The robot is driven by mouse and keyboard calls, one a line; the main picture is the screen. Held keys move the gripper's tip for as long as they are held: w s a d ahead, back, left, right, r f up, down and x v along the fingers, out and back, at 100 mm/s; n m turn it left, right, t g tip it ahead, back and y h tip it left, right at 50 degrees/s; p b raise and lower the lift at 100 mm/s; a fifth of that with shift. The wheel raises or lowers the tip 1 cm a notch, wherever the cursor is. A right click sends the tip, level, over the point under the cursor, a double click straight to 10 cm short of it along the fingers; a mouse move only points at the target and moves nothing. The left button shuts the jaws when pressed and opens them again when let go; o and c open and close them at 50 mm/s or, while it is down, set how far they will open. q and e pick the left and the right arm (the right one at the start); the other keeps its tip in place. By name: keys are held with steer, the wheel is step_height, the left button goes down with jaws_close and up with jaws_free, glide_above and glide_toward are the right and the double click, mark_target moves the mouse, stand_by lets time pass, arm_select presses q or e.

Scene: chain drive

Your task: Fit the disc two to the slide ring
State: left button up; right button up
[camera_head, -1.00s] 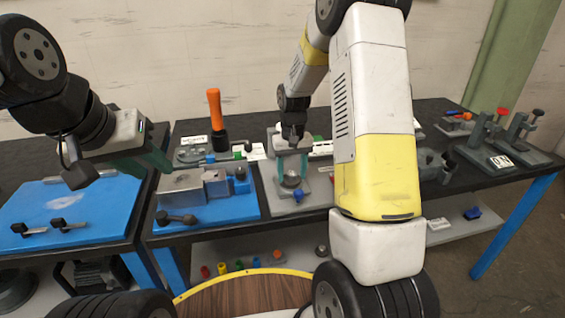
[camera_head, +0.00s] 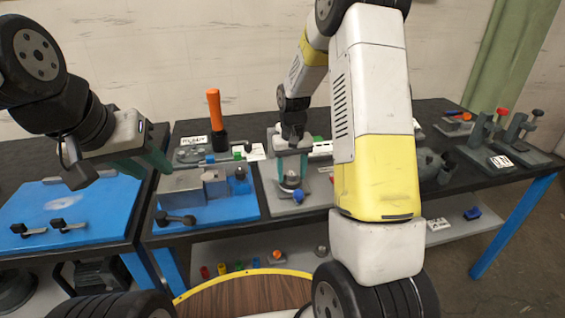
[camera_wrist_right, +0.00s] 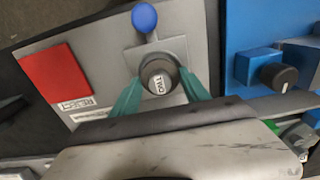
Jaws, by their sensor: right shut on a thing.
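Disc two, a small dark round piece with a white label reading TWO (camera_wrist_right: 159,80), sits between the teal fingertips of my right gripper (camera_wrist_right: 162,88) in the right wrist view. My right gripper (camera_head: 290,178) is shut on it in the head view, low over the grey plate (camera_head: 312,187). A square grey block (camera_wrist_right: 178,50) is under or just beyond the disc. I cannot make out the slide ring for sure; the disc and fingers may hide it. My left gripper (camera_head: 146,162) hangs at the left, away from the plate; its finger gap is unclear.
A blue ball-shaped knob (camera_wrist_right: 144,17) stands just beyond the disc. A red square (camera_wrist_right: 59,77) with a REJECT label lies on the plate. A blue fixture (camera_head: 225,207) with metal blocks stands to the left, and an orange-handled tool (camera_head: 214,110) stands behind it.

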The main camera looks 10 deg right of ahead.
mark_target(292, 173)
steer(key=shift+f, duration=0.45)
steer(key=o, duration=1.7)
steer(key=shift+f, duration=0.1)
steer(key=shift+r, duration=3.9)
steer(key=s+r+t, duration=0.2)
steer(key=s+r, duration=0.3)
steer(key=s, duration=0.3)
steer(key=s+a+r+t+y, duration=0.1)
steer(key=s+r+t, duration=0.1)
steer(key=s+r, duration=0.4)
steer(key=s+a+r+t+y, duration=0.1)
steer(key=s+r, duration=0.4)
steer(key=s, duration=0.5)
steer(key=shift+s+a+r+t, duration=0.2)
steer(key=shift+r+t, duration=0.2)
steer(key=shift+t, duration=0.2)
